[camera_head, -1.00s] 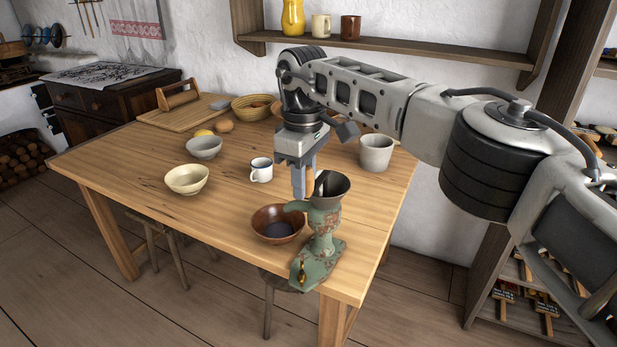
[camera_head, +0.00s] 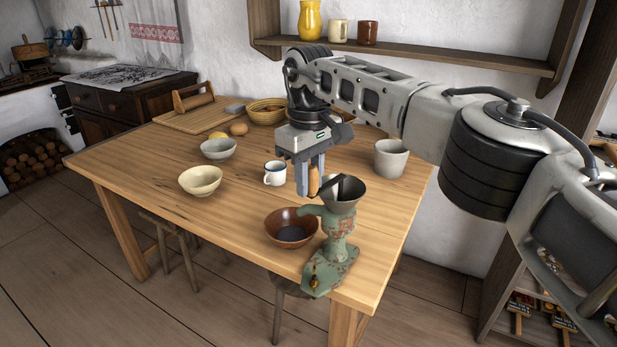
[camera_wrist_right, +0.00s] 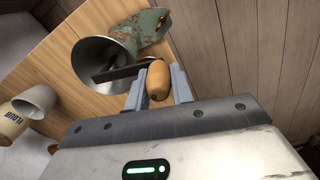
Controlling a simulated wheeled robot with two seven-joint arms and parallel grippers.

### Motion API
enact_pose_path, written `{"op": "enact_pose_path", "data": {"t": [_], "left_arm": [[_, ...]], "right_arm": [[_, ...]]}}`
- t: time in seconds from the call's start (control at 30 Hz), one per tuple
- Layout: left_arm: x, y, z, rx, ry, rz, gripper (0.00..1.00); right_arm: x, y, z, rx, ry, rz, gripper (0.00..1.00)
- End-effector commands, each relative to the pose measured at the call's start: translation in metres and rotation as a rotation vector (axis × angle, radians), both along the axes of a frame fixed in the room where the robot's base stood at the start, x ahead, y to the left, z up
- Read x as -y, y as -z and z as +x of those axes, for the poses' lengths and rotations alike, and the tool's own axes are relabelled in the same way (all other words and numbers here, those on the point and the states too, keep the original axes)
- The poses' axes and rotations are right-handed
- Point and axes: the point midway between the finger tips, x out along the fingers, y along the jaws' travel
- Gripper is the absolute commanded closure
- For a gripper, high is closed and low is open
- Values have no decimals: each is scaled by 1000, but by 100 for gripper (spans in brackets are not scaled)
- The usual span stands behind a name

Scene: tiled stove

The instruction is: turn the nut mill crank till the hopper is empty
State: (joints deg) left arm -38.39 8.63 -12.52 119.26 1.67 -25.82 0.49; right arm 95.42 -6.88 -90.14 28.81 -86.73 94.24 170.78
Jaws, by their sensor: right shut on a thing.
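The green, worn nut mill (camera_head: 338,235) stands at the table's front right corner. Its grey funnel hopper (camera_head: 343,194) opens upward and also shows in the right wrist view (camera_wrist_right: 92,62); the part of its inside that I see looks bare, but the crank arm hides some. A brown wooden bowl (camera_head: 291,227) with dark contents sits left of the mill, by its spout. My right gripper (camera_head: 312,186) is shut on the wooden crank handle (camera_wrist_right: 158,80), behind and left of the hopper in the head view. My left gripper is not in view.
A white mug (camera_head: 275,173), a cream bowl (camera_head: 200,181) and a grey bowl (camera_head: 218,149) stand left of the gripper. A grey pot (camera_head: 390,158) stands behind right. The table's front left (camera_head: 150,172) is clear.

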Motion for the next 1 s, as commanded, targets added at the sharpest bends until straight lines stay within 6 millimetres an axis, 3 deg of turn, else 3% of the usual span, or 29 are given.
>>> {"op": "enact_pose_path", "data": {"t": [0.03,0.1,0.47,0.67,0.87,1.0], "left_arm": [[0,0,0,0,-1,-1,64],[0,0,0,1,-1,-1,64],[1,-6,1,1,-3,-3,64],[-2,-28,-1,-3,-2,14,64],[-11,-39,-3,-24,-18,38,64],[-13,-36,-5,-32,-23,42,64]], "right_arm": [[0,1,-1,-6,0,-1,74],[0,1,-1,-5,1,-1,55],[0,-6,0,-1,0,-1,55],[1,-43,0,-1,1,-1,55],[2,-95,0,-2,4,-1,55],[6,-118,0,-1,12,0,55]]}}
